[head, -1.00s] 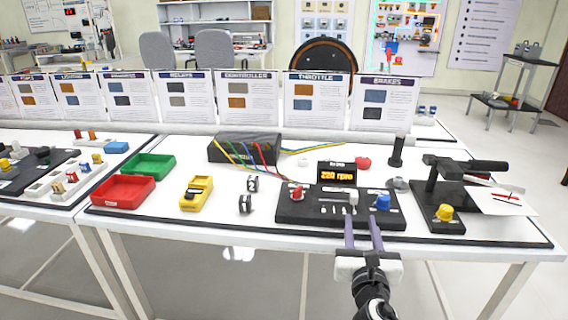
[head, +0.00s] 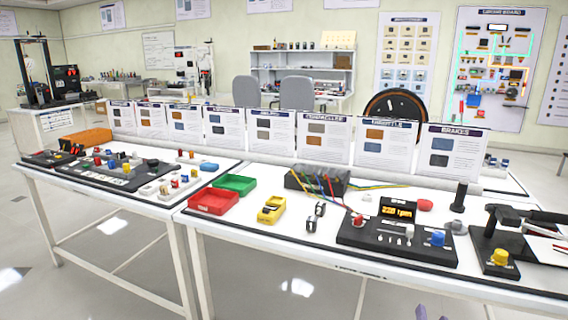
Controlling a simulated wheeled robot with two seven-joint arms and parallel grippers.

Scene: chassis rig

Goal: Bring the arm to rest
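My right gripper shows only as purple fingertips (head: 432,313) at the bottom edge of the head view, below the table's front edge. The rest of that gripper and its arm are out of frame. The two fingertips stand apart with nothing seen between them. My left gripper is not in view. The control panel (head: 369,236) with a red knob, a blue knob and a lit rpm display (head: 397,210) stands on the white table (head: 290,237), apart from the fingertips.
A black stand with a yellow knob (head: 500,257) is at the right. A second table with more panels is at the left. Open floor lies in front.

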